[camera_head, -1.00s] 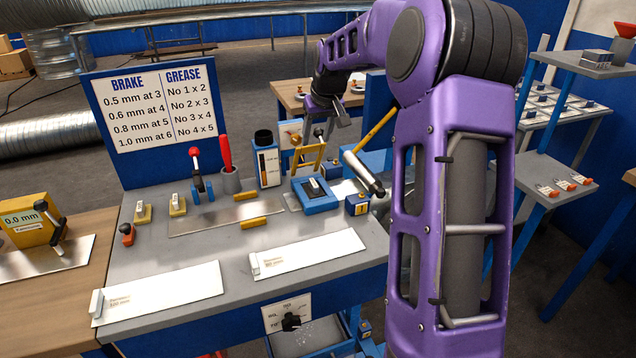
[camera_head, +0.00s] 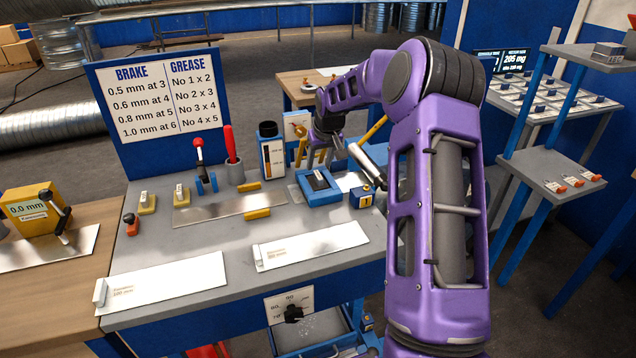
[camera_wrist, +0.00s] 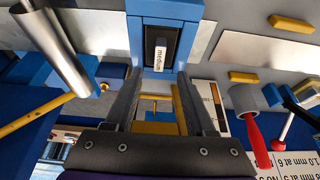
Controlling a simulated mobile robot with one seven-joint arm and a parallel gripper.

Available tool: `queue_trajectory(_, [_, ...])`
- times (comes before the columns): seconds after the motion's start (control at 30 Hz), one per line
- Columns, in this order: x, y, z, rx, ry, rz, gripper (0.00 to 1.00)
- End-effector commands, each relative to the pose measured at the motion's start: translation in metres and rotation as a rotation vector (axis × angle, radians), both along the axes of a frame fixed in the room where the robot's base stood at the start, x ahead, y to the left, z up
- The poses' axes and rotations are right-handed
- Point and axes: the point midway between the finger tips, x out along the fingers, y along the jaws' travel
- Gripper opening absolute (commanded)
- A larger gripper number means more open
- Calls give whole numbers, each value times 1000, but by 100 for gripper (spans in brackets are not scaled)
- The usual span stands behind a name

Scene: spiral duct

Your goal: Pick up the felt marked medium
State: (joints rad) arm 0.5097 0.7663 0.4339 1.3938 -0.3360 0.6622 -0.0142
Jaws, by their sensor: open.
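The felt marked medium (camera_wrist: 158,52) is a small dark piece with a white label. It sits in a blue holder (camera_wrist: 136,35) on the grey bench and also shows in the head view (camera_head: 317,181). My gripper (camera_wrist: 160,80) is open and empty. In the wrist view its two fingers point toward the holder, with the felt just beyond the gap between their tips. In the head view my gripper (camera_head: 328,146) is above and behind the holder, and its fingertips are hard to make out.
A black-topped bottle (camera_head: 271,160), a red-handled tool in a grey cup (camera_head: 235,174) and a blue block marked 1 (camera_head: 362,197) stand near the holder. A silver cylinder on an arm (camera_head: 366,166) is close on the right. Metal sheets (camera_head: 228,210) lie to the left.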

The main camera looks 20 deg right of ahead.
Motion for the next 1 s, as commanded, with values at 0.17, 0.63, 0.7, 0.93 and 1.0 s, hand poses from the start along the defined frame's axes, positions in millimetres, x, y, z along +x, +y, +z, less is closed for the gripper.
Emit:
queue_trajectory(0.17, [4, -1, -29, 2, 4, 0, 55])
queue_trajectory(0.63, [13, -1, -46, 0, 1, 0, 48])
queue_trajectory(0.7, [13, -1, -46, 0, 1, 0, 35])
queue_trajectory(0.93, [13, -1, -45, 0, 1, 0, 0])
queue_trajectory(1.0, [13, -1, -45, 0, 1, 0, 0])
